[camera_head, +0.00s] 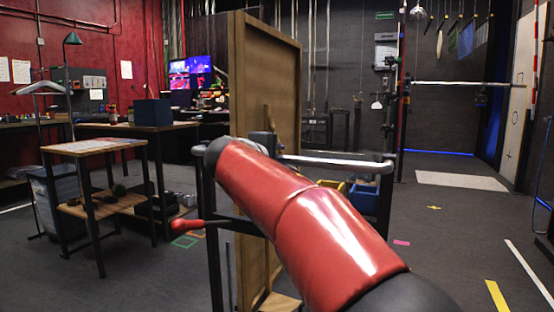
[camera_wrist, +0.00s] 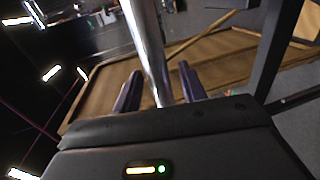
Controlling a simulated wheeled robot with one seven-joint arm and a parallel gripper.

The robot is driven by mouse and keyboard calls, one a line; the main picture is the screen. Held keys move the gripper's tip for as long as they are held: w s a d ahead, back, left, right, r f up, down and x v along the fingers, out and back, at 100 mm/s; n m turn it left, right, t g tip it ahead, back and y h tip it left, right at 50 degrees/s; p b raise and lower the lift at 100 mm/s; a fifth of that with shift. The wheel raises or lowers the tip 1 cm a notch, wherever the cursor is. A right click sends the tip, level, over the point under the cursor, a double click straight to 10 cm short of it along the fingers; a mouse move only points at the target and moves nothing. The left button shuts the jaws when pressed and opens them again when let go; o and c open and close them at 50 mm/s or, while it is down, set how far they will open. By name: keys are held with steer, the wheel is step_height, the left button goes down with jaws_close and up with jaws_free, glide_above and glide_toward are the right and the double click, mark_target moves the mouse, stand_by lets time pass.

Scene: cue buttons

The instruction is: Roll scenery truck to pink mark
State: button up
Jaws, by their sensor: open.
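The scenery truck has a tall brown wooden flat (camera_head: 272,85), a dark frame and a pale metal push bar (camera_head: 345,162) across its near side. In the wrist view, the shiny bar (camera_wrist: 146,40) runs between the two fingers of my gripper (camera_wrist: 158,78). The fingers are open on either side of it, with gaps showing; I cannot tell whether either touches it. The wooden panel (camera_wrist: 222,62) lies beyond. In the head view my red arm hides most of the gripper and part of the truck. The pink mark (camera_head: 401,242) is on the floor right of the truck.
A small yellow mark (camera_head: 434,207) and a yellow strip (camera_head: 497,296) are also on the floor. A side table (camera_head: 95,146) and a grey bin (camera_head: 57,205) stand left. A pale floor panel (camera_head: 461,181) lies at back right. Floor around the pink mark is clear.

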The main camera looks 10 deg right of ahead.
steer(key=shift+w+d, duration=0.15)
steer(key=shift+w, duration=0.05)
jaws_close()
steer(key=shift+d, duration=0.1)
